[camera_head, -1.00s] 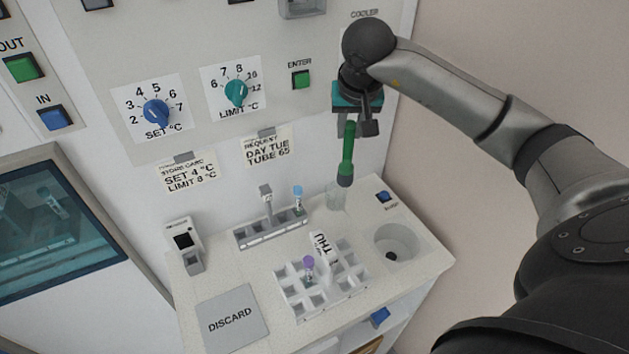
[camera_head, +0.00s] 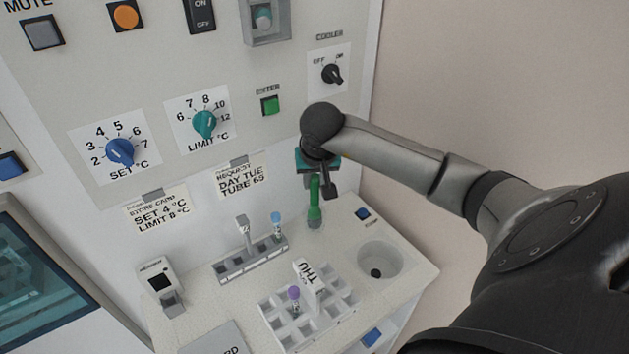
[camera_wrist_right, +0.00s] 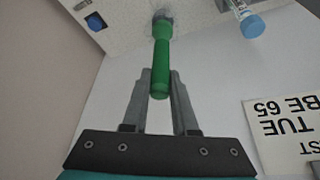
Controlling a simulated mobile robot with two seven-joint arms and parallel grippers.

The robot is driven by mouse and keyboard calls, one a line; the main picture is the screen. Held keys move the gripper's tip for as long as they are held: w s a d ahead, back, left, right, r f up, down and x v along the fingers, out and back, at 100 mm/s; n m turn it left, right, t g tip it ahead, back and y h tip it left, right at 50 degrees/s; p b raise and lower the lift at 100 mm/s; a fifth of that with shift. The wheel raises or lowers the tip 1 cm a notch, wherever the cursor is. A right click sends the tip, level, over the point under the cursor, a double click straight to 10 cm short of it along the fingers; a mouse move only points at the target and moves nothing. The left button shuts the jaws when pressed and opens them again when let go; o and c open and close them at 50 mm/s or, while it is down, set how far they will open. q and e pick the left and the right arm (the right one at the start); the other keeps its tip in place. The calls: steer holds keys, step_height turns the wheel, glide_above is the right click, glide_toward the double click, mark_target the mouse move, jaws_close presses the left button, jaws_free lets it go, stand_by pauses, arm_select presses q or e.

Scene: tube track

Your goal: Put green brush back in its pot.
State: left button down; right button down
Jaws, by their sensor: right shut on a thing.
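The green brush (camera_head: 315,200) hangs upright below my right gripper (camera_head: 319,182), its lower end at the back of the white counter. In the right wrist view the green handle (camera_wrist_right: 161,62) stands between the two grey fingers of that gripper (camera_wrist_right: 158,80), which are shut on it. The clear pot is hard to make out around the brush's dark lower end, so I cannot tell how deep the brush is in it. My left gripper is not in view.
A grey rack (camera_head: 250,262) with a blue-capped tube (camera_head: 277,222) stands left of the brush. A white grid rack (camera_head: 325,325) with a purple-capped tube (camera_head: 293,294) is in front. A round well (camera_head: 380,259) and a blue button (camera_head: 362,213) are to the right.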

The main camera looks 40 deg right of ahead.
steer(key=shift+f, duration=0.3)
steer(key=c, duration=0.7)
jaws_free()
steer(key=shift+r, duration=0.3)
steer(key=v, duration=1.1)
steer(key=shift+s+r, duration=0.2)
steer(key=shift+r, duration=0.05)
steer(key=shift+a, duration=0.15)
